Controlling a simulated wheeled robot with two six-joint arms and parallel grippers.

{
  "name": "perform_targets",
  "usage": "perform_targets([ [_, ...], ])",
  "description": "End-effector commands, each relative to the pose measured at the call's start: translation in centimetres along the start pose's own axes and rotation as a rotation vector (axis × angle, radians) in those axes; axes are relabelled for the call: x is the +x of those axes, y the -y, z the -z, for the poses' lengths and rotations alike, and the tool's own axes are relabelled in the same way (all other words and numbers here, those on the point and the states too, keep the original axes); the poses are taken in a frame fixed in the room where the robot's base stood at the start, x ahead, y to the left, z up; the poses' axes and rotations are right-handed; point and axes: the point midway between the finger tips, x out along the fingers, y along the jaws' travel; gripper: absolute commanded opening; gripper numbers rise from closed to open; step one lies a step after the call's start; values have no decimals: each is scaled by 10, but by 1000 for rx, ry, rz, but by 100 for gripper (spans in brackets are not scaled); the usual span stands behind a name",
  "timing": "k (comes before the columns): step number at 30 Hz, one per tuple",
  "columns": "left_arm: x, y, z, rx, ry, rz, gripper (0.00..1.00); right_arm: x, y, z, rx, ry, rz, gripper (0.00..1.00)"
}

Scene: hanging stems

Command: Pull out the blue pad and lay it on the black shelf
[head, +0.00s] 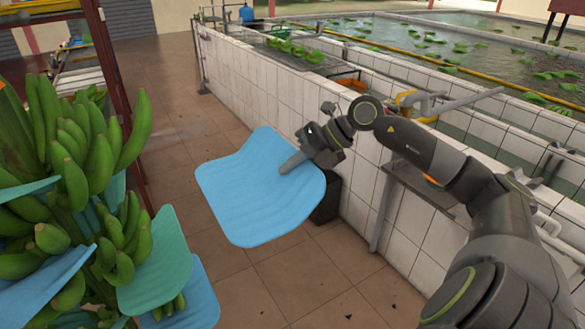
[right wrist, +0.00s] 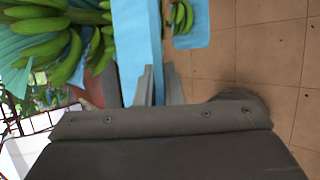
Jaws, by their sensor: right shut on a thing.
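A blue pad (head: 245,195) hangs in the air over the tiled floor, clear of the banana bunch. My right gripper (head: 292,162) is shut on its right side. In the right wrist view the blue pad (right wrist: 138,35) runs edge-on between the fingers (right wrist: 158,85). The banana bunch (head: 75,160) hangs at the left. Other pads stay among its hands of fruit: a blue one (head: 45,290), another blue one (head: 195,302) and a green one (head: 160,262). I cannot make out a black shelf in these views. My left gripper is not in view.
A white-tiled wall (head: 265,90) of the water tanks runs along the right, with pipes on it. A dark bin (head: 328,202) stands on the floor behind the pad. A red-brown post (head: 110,60) rises beside the bunch. The floor (head: 285,285) in front is open.

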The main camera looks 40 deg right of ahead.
Motion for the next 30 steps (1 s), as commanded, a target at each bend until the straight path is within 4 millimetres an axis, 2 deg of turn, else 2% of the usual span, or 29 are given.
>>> perform_targets([
  [5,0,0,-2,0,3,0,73,-4,2,-2,1,0,2,0],
  [30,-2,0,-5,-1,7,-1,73,-62,64,-26,3,1,2,0],
])
